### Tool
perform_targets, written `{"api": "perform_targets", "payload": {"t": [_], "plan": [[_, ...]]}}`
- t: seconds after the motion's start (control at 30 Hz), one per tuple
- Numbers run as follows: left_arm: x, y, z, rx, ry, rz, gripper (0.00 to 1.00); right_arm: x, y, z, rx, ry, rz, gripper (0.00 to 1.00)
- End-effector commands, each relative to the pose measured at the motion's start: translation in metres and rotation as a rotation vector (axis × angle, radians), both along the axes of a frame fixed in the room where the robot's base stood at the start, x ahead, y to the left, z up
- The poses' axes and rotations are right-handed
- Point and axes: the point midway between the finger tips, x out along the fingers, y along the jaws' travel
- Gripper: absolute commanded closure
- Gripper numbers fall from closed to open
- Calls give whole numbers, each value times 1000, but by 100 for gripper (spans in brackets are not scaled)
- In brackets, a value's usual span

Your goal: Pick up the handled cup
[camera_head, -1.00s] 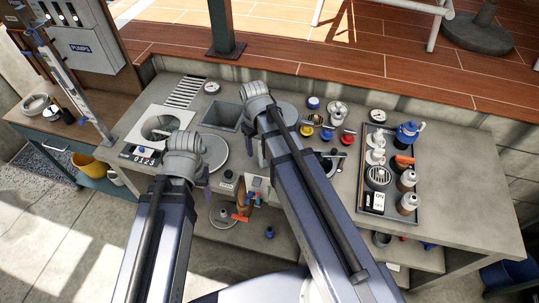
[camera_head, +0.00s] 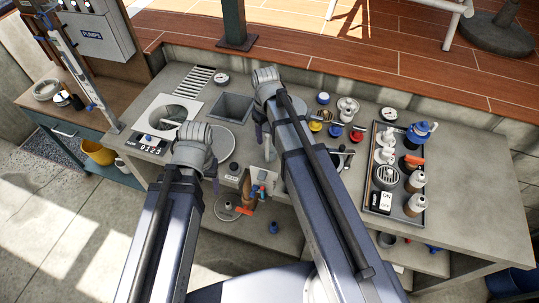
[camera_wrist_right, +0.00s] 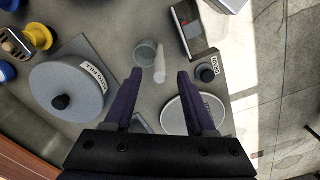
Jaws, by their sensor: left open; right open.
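In the right wrist view a small grey cup (camera_wrist_right: 146,50) stands on the counter, with a pale handle (camera_wrist_right: 160,66) beside its rim. My right gripper (camera_wrist_right: 159,84) is open above the counter, and the cup and handle show beyond and between its fingertips, apart from them. In the head view my right gripper (camera_head: 265,143) points down over the middle of the counter, and its arm hides what is under it; I cannot make out the cup there. My left gripper (camera_head: 213,183) hangs above the counter's front edge; its fingers are mostly hidden by its own wrist.
A round grey lid (camera_wrist_right: 70,90) and a round plate (camera_wrist_right: 192,114) flank the cup. A dark box (camera_wrist_right: 193,30) stands close by.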

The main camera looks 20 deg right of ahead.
Motion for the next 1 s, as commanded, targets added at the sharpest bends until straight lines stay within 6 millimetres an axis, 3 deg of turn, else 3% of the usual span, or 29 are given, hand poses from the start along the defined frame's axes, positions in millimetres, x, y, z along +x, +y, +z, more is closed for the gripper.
{"api": "perform_targets", "payload": {"t": [0.1,0.43,0.8,1.0], "plan": [[0,0,-15,1,0,-2,34,0,0,-15,0,0,0,44],[0,0,-22,1,0,-3,34,-1,-1,-22,0,0,-1,44],[0,0,-64,1,0,-1,34,-3,-2,-64,0,-1,0,44],[0,0,-66,1,0,-1,34,-3,-2,-66,0,-1,0,44]]}}
